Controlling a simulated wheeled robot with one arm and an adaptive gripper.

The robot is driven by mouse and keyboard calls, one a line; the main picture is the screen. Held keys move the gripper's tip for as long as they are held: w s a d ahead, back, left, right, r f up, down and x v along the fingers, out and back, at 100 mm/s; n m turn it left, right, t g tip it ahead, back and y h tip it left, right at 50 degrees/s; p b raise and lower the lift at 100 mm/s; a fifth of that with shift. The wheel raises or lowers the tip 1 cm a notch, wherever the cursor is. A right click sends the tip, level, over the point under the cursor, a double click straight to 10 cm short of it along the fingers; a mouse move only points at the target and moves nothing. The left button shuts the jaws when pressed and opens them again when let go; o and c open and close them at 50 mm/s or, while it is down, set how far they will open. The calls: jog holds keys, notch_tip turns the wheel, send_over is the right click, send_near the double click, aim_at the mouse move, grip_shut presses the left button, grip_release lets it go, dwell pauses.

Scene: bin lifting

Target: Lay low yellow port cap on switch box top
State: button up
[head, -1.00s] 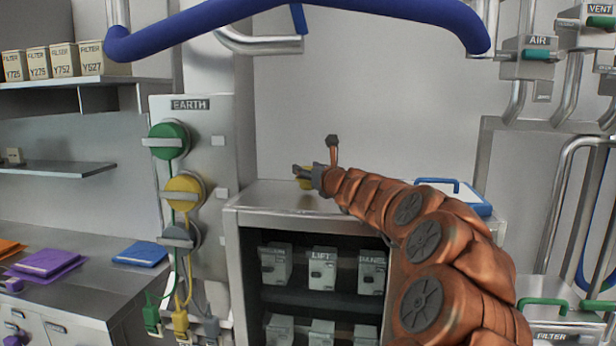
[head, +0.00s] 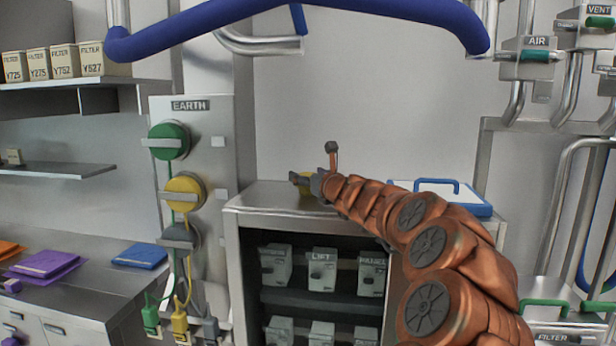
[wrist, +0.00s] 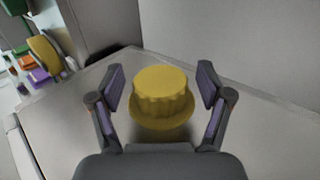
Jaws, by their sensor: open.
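The yellow port cap (wrist: 161,97) rests on the metal top of the switch box (wrist: 75,112), between the two spread fingers of my gripper (wrist: 160,100). A gap shows on each side, so the fingers do not touch it. In the head view the cap (head: 307,183) is a small yellow patch, partly hidden behind my gripper (head: 302,180) at the back of the switch box top (head: 265,197). My gripper is open just above that top.
A blue-edged case (head: 450,197) lies on the right part of the top, behind my arm. The EARTH panel (head: 215,130) with green, yellow and grey round plugs stands to the left. A wall rises behind. The top's front left is clear.

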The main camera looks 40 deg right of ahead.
jog(key=shift+r, duration=0.2)
jog(key=v, duration=1.2)
jog(key=shift+b, duration=0.35)
